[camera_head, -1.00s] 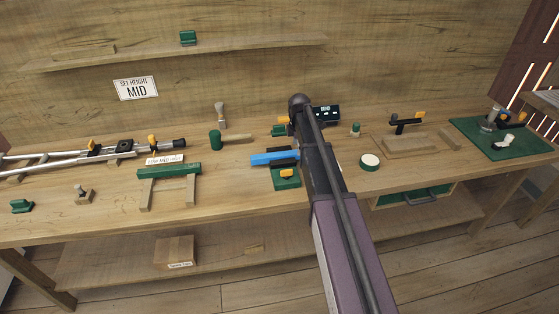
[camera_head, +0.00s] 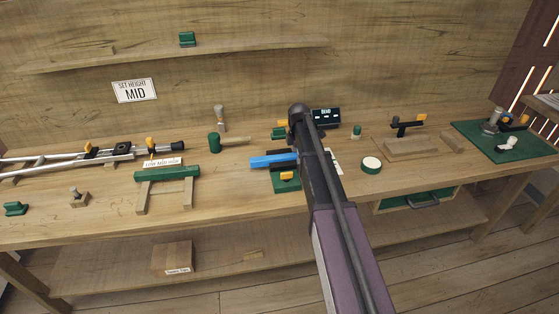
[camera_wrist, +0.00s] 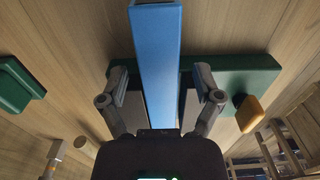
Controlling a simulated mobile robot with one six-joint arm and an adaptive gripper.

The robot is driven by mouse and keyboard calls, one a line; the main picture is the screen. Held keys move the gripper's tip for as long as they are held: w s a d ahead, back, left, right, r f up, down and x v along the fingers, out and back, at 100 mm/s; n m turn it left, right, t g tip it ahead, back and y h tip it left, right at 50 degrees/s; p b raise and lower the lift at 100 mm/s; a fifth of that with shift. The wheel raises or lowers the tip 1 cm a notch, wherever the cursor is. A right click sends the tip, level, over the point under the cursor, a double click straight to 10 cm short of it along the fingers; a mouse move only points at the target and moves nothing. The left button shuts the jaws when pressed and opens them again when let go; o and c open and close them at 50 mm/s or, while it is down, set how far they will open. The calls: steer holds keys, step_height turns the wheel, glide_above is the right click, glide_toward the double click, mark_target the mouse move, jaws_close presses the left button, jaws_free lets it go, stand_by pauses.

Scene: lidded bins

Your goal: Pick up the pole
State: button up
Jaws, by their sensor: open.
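A long silver pole (camera_head: 70,158) with yellow levers and a black end lies along the left of the bench, on wooden supports; its left end is out of frame. My gripper (camera_wrist: 160,85) is far to the right of it, over a green fixture (camera_head: 288,183). In the wrist view the gripper is open, its fingers on either side of a blue bar (camera_wrist: 157,55). The blue bar also shows in the head view (camera_head: 272,159), pointing left from my gripper. Whether a finger touches the bar I cannot tell. My arm hides part of the fixture.
A small display (camera_head: 326,117) is behind my arm.

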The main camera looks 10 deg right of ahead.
jaws_close()
steer(key=shift+r, duration=0.2)
stand_by(0.3)
step_height(320, 180, up, 4)
steer(key=p, duration=0.4)
steer(key=shift+f, duration=0.15)
steer(key=s+a+p, duration=0.1)
steer(key=s, duration=1.5)
steer(key=shift+r, duration=0.45)
